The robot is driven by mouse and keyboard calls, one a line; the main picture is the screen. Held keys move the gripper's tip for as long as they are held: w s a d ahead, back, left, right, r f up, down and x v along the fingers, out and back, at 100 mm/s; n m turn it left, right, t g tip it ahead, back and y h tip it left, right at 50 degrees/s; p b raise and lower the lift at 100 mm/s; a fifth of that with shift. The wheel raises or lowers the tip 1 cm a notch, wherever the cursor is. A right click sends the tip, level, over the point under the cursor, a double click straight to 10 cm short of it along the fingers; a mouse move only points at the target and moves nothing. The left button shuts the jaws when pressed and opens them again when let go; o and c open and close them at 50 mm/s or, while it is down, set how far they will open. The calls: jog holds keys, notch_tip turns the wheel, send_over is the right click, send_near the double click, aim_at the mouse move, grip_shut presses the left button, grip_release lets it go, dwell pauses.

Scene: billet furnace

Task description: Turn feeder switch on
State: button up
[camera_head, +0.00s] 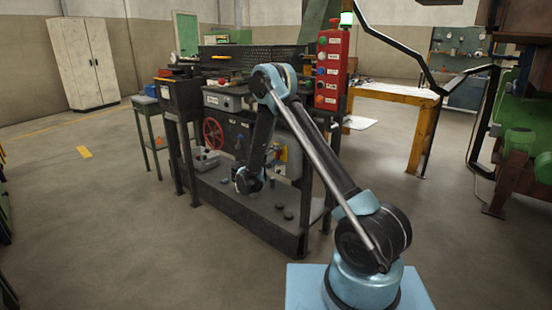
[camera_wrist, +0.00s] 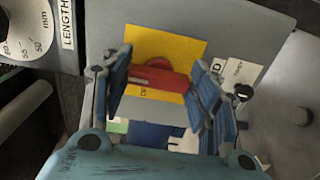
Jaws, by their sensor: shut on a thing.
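The feeder switch (camera_wrist: 157,77) shows in the wrist view as a red rotary handle on a yellow plate (camera_wrist: 190,50), fixed to a grey panel. The handle lies nearly level in the picture, tilted slightly. My gripper (camera_wrist: 160,88) has its two blue-padded fingers on either side of the handle, shut on it at its ends. In the head view my arm reaches to the front of the machine. The yellow plate (camera_head: 283,155) shows there beside my arm; the handle is too small to make out.
A dial marked in mm (camera_wrist: 22,30) and a LENGTH label sit left of the switch. The machine has a red handwheel (camera_head: 213,133) and a red button box (camera_head: 330,70). A small green table (camera_head: 150,130) stands left. The floor in front is clear.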

jog(key=shift+f, duration=0.15)
jog(key=o, duration=1.1)
jog(key=shift+c, duration=0.2)
jog(key=v, duration=1.1)
jog(key=shift+s+a, duration=0.3)
jog(key=shift+s, duration=0.1)
